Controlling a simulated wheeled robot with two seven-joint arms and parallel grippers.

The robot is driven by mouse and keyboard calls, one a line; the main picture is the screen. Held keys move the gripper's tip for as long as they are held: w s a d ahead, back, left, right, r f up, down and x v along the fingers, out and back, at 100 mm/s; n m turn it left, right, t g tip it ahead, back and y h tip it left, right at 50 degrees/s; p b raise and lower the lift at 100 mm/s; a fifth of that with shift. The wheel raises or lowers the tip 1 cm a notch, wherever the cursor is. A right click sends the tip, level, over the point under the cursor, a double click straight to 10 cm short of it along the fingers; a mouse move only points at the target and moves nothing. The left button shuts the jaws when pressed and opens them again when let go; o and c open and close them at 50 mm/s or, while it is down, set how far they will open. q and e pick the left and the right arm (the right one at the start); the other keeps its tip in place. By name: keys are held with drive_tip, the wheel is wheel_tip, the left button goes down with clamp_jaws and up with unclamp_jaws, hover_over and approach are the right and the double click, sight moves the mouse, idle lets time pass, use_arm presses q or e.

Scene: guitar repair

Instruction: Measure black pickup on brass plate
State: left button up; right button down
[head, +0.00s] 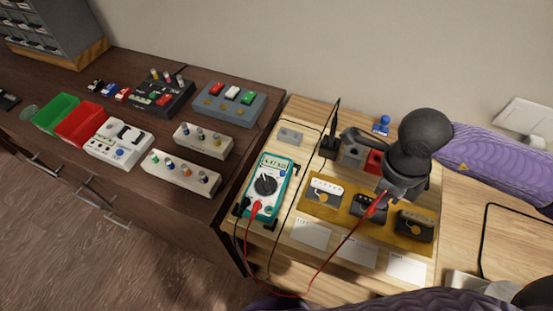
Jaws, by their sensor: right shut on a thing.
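A brass plate (340,216) lies on the light wooden bench and bears three pickups. The middle black pickup (365,208) is partly hidden by my right gripper, and another black pickup (414,226) with a gold-coloured part sits at the right. My right gripper (388,193) is shut on the red probe (379,203), held tip-down over the middle pickup. I cannot tell whether the tip touches it. A black probe (337,112) stands upright in a holder. My left gripper is out of view.
White cards (358,251) lie in front of the plate. Red and grey blocks (374,162) stand behind it. The red lead (325,262) loops across the bench front. The dark cabinet at left carries effect boxes (228,104) and red and green bins (82,123).

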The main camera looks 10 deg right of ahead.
idle(0.4)
wheel_tip(320, 180, up, 6)
drive_tip(key=p, duration=0.4)
drive_tip(key=shift+r+p, duration=0.15)
drive_tip(key=shift+p, duration=0.15)
